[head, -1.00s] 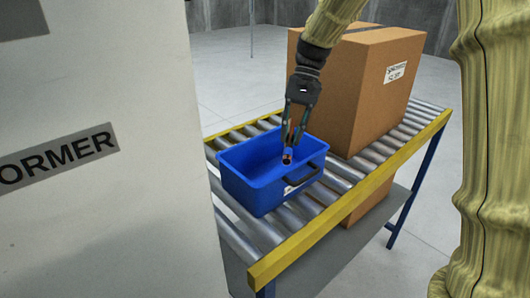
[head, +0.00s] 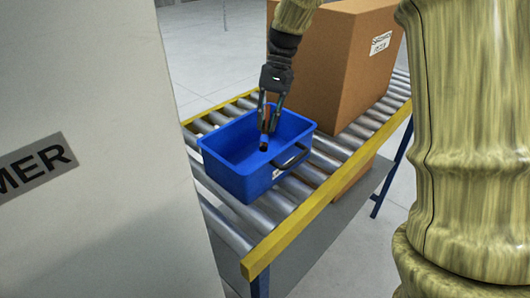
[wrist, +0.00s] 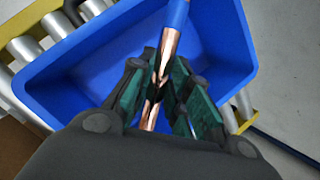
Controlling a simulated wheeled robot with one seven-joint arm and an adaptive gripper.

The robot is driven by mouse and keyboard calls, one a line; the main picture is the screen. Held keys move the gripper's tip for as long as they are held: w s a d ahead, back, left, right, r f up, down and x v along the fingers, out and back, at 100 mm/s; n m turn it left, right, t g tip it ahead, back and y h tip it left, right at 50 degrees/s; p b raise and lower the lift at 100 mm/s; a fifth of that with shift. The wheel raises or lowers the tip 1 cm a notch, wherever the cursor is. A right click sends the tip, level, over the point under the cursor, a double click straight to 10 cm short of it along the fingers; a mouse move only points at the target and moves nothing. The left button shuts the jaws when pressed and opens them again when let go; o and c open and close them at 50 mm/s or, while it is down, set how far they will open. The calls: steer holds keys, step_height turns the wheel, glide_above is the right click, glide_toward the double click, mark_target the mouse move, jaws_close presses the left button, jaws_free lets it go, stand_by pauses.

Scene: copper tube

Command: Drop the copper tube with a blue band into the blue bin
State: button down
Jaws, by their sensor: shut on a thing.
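The blue bin (head: 226,178) stands on the roller conveyor in the head view, and its wall (wrist: 75,82) shows in the wrist view. My gripper (head: 266,132) hangs over the bin, pointing down. In the wrist view my gripper (wrist: 157,88) is shut on the copper tube (wrist: 169,45), with the fingers around its middle. The tube's blue band (wrist: 176,13) shows at its far end, at the top edge of the picture. In the head view only a small dark end of the tube (head: 263,148) shows below the fingers, over the bin's opening.
The roller conveyor (head: 262,228) has yellow side rails. A large cardboard box (head: 345,70) stands on it, close behind and right of the bin. A white cabinet (head: 85,220) fills the left of the head view. The bin has a dark handle (head: 290,158).

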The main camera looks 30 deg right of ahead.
steer(key=shift+s+f, duration=0.25)
steer(key=shift+s, duration=0.15)
steer(key=shift+w+f, duration=0.1)
steer(key=shift+w, duration=0.15)
steer(key=c, duration=1.8)
jaws_free()
steer(key=o, duration=0.4)
steer(key=shift+o, duration=0.7)
steer(key=shift+s, duration=0.15)
